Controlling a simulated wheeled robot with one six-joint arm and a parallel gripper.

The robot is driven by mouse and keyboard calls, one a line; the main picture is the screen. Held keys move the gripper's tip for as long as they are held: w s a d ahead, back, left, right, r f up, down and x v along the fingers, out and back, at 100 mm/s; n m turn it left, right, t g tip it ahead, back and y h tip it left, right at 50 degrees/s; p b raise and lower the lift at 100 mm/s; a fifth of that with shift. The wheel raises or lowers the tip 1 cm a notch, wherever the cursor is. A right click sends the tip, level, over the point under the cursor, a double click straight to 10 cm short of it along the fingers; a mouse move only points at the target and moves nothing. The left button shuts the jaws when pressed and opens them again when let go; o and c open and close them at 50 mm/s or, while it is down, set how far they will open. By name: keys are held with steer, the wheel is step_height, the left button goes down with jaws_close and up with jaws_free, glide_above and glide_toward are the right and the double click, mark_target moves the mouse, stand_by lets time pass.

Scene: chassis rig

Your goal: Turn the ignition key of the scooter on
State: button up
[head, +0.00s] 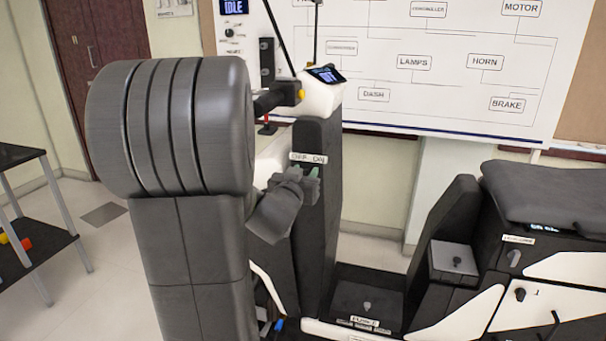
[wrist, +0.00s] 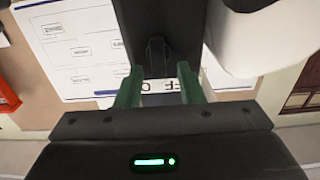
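The scooter's dark front column (head: 318,225) stands in the middle of the head view, with a white OFF/ON label (head: 309,158) on it. My gripper (head: 305,173) is at the column just below this label. In the wrist view, my gripper's two green fingers (wrist: 159,72) are apart, with a clear gap. A small dark upright piece (wrist: 157,54), apparently the ignition key, shows on the column between the fingertips. Neither finger visibly touches it. The label (wrist: 160,86) appears upside down there, partly hidden by the fingers. My gripper hides the key in the head view.
The scooter's dark seat (head: 548,195) and rear body are at the right, with a low footboard (head: 365,300) between. A whiteboard (head: 440,60) with a wiring diagram hangs behind. A black shelf (head: 35,255) stands at far left.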

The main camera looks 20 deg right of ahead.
jaws_close()
steer(key=shift+f, duration=0.1)
steer(key=shift+f, duration=0.15)
steer(key=shift+s+d+f+m+b, duration=0.15)
steer(key=shift+d+f+m+b, duration=0.05)
steer(key=shift+m+b, duration=1.55)
steer(key=shift+s+d+f+m+b, duration=0.2)
steer(key=shift+m+b, duration=1.1)
steer(key=shift+m, duration=0.9)
steer(key=shift+s+d+f+m+b, duration=0.1)
steer(key=shift+d+f+m+b, duration=0.15)
steer(key=shift+m+b, duration=1.5)
steer(key=shift+r+m, duration=0.1)
steer(key=shift+m, duration=0.3)
